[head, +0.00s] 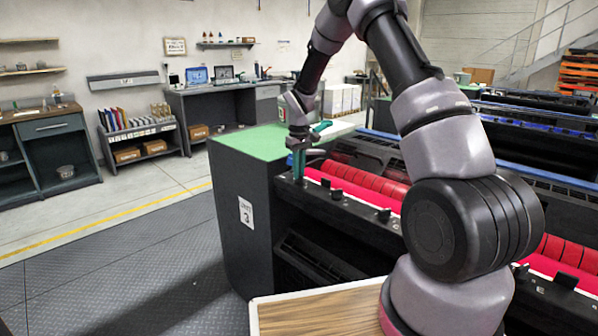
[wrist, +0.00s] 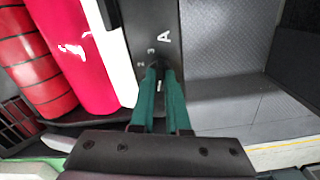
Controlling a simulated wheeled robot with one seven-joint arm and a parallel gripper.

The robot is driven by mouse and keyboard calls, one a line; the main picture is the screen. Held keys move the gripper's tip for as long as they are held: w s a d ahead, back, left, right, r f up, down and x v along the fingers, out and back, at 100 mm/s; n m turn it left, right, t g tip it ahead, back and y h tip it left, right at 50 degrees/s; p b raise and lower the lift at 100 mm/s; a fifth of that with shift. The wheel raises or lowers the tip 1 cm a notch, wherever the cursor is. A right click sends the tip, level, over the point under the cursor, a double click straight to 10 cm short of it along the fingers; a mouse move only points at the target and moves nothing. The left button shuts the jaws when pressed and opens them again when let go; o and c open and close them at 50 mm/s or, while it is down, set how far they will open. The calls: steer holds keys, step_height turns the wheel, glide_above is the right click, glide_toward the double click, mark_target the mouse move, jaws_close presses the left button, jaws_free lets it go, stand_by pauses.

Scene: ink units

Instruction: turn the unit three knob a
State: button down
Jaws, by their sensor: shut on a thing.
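Unit three is a dark cabinet with a green top (head: 262,143) and a white "UNIT 3" label (head: 246,212) on its end. My gripper (head: 299,174) points down at the left end of its black control rail. In the wrist view, the green fingers (wrist: 160,75) are closed together on knob A (wrist: 159,64), a small dark knob just below a white letter A. Small dial numbers show to the left of the knob. The fingers hide most of the knob, so its pointing direction cannot be told.
Other black knobs (head: 384,215) stand along the same rail to the right. Red rollers (head: 370,181) lie behind it. A wooden top (head: 318,312) is in the foreground. The floor (head: 110,255) left of the unit is clear. More ink units stand at the back right.

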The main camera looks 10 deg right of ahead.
steer(key=c, duration=0.9)
jaws_free()
steer(key=shift+r, duration=0.1)
step_height(320, 180, up, 11)
